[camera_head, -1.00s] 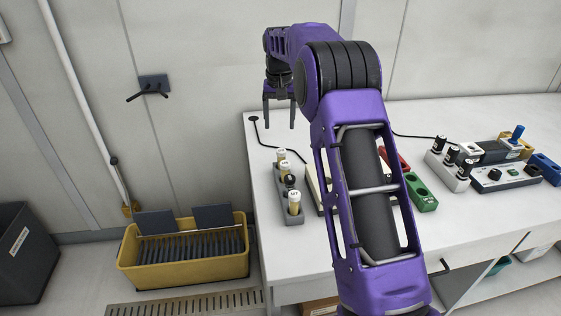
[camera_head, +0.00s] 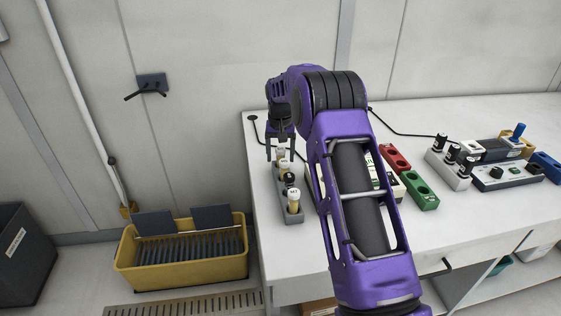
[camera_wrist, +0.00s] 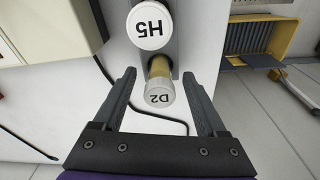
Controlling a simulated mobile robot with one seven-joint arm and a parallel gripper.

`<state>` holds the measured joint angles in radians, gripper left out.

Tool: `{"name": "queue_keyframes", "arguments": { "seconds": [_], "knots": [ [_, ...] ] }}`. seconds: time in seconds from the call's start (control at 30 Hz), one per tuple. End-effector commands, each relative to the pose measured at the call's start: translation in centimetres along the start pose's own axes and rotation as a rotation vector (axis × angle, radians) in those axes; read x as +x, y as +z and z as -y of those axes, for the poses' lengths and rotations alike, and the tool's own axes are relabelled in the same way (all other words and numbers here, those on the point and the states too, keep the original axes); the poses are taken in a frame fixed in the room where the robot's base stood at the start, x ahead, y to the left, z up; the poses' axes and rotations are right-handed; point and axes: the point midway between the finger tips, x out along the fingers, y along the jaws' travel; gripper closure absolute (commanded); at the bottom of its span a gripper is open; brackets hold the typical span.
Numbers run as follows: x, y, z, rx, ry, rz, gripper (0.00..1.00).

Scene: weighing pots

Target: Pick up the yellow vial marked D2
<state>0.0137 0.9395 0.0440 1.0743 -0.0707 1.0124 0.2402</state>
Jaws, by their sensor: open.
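The yellow vial marked D2 (camera_wrist: 160,92) has a white cap and stands at the far end of a grey rack (camera_head: 292,217). In the wrist view its cap lies between my two fingers, with space on both sides. In the head view the vial (camera_head: 281,152) is the farthest in the rack, partly covered by my gripper (camera_head: 281,148). My gripper is open above it, pointing down, holding nothing. A vial marked H5 (camera_wrist: 149,28) stands next to D2, just beyond my fingertips.
A black-capped vial (camera_head: 289,180) and another white-capped vial (camera_head: 294,203) stand nearer in the rack. A cream-coloured device (camera_wrist: 45,30) is to the left in the wrist view. Red (camera_head: 394,158) and green (camera_head: 421,191) blocks lie right of my arm. A yellow bin (camera_head: 183,275) is on the floor.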

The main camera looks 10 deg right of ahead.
Motion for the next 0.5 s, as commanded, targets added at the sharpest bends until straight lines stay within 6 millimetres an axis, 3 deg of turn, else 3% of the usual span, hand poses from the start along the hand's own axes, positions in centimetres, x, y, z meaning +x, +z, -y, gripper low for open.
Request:
{"name": "queue_keyframes", "arguments": {
  "seconds": [0.23, 0.5],
  "knots": [
    [0.23, -0.05, -0.01, 0.0, 0.0, -0.002, 0.28],
    [0.21, -0.05, -0.01, 0.0, 0.0, -0.002, 0.76]
  ]
}}
